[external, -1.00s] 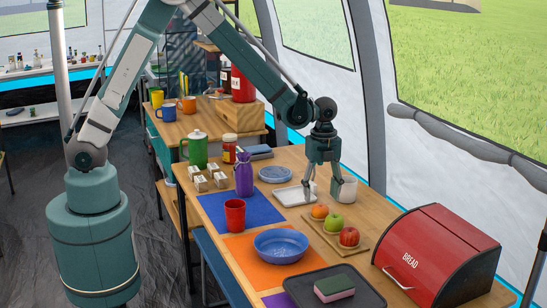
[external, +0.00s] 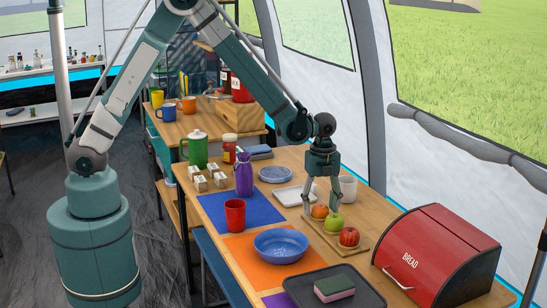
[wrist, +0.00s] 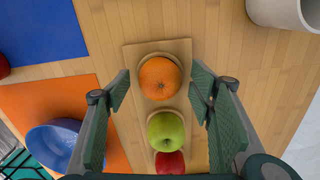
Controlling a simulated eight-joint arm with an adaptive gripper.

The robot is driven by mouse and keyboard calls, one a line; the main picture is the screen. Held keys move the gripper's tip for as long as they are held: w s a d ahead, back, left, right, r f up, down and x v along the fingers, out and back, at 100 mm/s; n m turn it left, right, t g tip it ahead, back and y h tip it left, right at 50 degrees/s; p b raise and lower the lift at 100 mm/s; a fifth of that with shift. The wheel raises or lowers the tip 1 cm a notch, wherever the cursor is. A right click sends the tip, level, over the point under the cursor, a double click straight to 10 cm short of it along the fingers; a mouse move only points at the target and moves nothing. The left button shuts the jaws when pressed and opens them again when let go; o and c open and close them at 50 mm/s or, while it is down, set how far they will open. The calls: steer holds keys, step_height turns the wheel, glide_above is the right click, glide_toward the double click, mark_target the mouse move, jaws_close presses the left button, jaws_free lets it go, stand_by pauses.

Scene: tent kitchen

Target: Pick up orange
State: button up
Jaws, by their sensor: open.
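The orange (external: 319,211) sits at the far end of a small wooden board (external: 318,239), in a row with a green apple (external: 334,221) and a red apple (external: 349,237). My gripper (external: 320,208) is open, pointing down at the orange with a finger on either side of it. In the wrist view the orange (wrist: 159,78) shows between the two open fingers of my gripper (wrist: 159,92), with a gap on each side. The green apple (wrist: 166,131) and red apple (wrist: 170,162) show below it.
A white cup (external: 348,187) stands just behind the gripper, and a white tray (external: 289,197) lies to its left. A blue bowl (external: 281,246), a dark tray (external: 368,295) and a red bread box (external: 437,250) are nearer the front.

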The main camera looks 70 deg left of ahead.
mark_target(321, 206)
steer(key=shift+c, duration=0.5)
steer(key=c, duration=0.9)
steer(key=shift+r+p, duration=1.15)
steer(key=shift+r, duration=3.8)
